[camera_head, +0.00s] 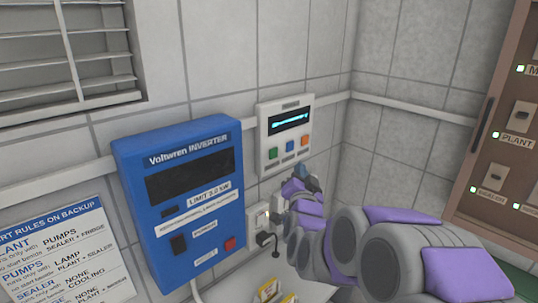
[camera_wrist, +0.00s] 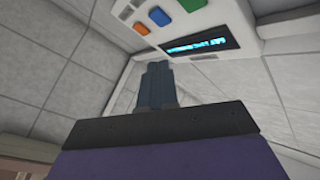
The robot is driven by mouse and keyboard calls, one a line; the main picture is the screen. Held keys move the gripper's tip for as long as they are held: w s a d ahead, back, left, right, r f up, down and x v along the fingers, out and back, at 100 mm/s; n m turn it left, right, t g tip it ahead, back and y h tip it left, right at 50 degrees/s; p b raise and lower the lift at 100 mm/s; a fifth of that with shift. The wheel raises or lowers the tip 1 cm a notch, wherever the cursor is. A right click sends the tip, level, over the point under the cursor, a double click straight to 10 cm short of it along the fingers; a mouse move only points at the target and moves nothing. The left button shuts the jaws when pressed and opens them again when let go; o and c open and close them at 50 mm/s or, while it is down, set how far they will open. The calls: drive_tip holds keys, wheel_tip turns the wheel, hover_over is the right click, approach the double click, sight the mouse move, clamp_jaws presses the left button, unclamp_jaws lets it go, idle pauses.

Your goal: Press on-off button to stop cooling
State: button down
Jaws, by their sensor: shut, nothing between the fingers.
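A white control unit (camera_head: 263,125) with a lit cyan display (camera_head: 290,121) is mounted on the tiled wall. Below the display sit a green button (camera_head: 272,153), a blue button (camera_head: 290,146) and an orange button (camera_head: 304,141). Their labels are too small to read, so I cannot tell which is on-off. My gripper (camera_head: 308,178) is shut and empty, just below the unit's right side. In the wrist view, the shut fingers (camera_wrist: 157,70) appear near the unit, with the orange button (camera_wrist: 140,28) closest in the picture. I see no clear contact with any button.
A blue inverter (camera_head: 192,136) with a black switch (camera_head: 179,245) and a red button (camera_head: 229,243) hangs to the left. A wall socket with a black plug (camera_head: 263,238) is below the unit. A brown switch panel (camera_head: 500,130) stands at the right.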

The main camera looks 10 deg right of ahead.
sight(274, 153)
drive_tip(key=w+a+p, duration=0.3)
drive_tip(key=w, duration=0.4)
drive_tip(key=shift+a+p, duration=0.15)
drive_tip(key=shift+p, duration=0.15)
idle(1.0)
drive_tip(key=shift+a, duration=0.15)
drive_tip(key=shift+a, duration=0.25)
drive_tip(key=shift+d, duration=0.2)
drive_tip(key=shift+w+a, duration=0.15)
idle(0.5)
drive_tip(key=shift+w+a, duration=0.15)
drive_tip(key=shift+w, duration=0.05)
